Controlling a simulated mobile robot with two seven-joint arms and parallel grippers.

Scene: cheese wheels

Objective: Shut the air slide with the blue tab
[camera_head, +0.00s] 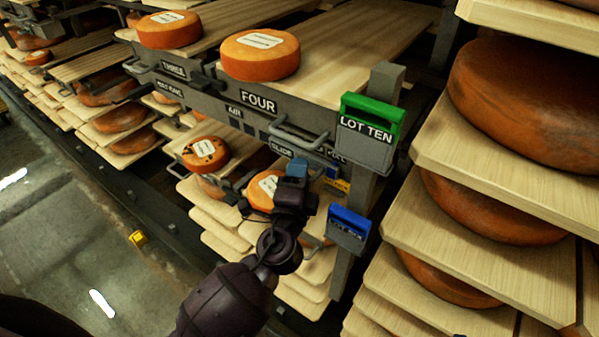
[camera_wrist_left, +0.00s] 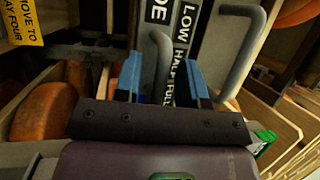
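The air slide (camera_head: 283,150) is the labelled strip on the front of the bay marked FOUR. In the left wrist view its SLIDE and LOW / HALF / FULL labels (camera_wrist_left: 187,38) stand just beyond my fingers. My left gripper (camera_head: 300,172) is close in front of the slide. In the left wrist view the left gripper (camera_wrist_left: 163,80) has its two blue fingers apart. A grey bar handle (camera_wrist_left: 161,55) shows in the gap between them; I cannot tell whether they touch it. A small dark-blue patch shows low between the fingers; I cannot make out the tab clearly. My right gripper is not in view.
A second grey handle (camera_wrist_left: 243,50) is right of my fingers. A post carries a green-topped LOT TEN box (camera_head: 370,130) and a blue-topped box (camera_head: 348,229). A yellow tag (camera_wrist_left: 20,22) hangs at left. Cheese shelves (camera_head: 500,150) crowd the right; the floor at left is open.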

